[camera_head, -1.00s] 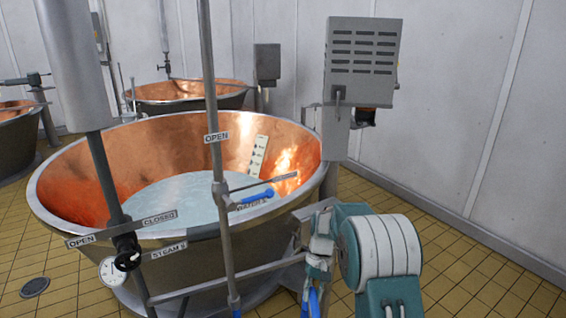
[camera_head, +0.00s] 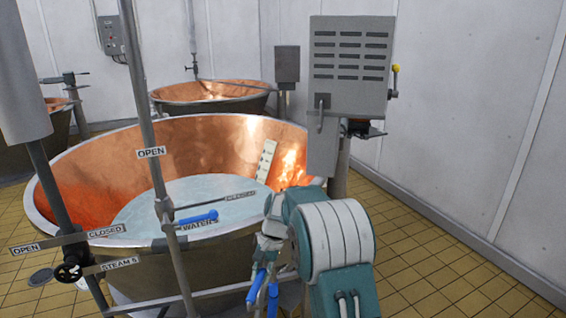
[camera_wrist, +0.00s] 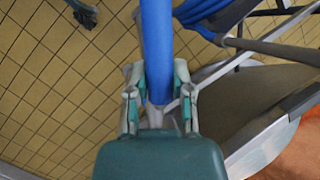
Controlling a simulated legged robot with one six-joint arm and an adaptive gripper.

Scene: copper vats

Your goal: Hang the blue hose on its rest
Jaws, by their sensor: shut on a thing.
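The blue hose (camera_wrist: 157,45) runs straight between the fingers of my gripper (camera_wrist: 158,88) in the wrist view, and the gripper is shut on it. In the head view my gripper (camera_head: 270,232) is in front of the near right rim of the large copper vat, partly hidden by my arm. Blue hose lengths (camera_head: 257,287) show just below it. More blue hose (camera_wrist: 208,16) lies at the top of the wrist view, by a grey bar. I cannot tell which part is the hose's rest.
The copper vat (camera_head: 92,148) holds pale liquid. A vertical pipe (camera_head: 145,110) with a blue water lever (camera_head: 198,218) and a steam valve (camera_head: 68,272) stand at the near left. A grey vented box (camera_head: 350,95) stands behind my arm. Tiled floor (camera_head: 440,265) is clear at right.

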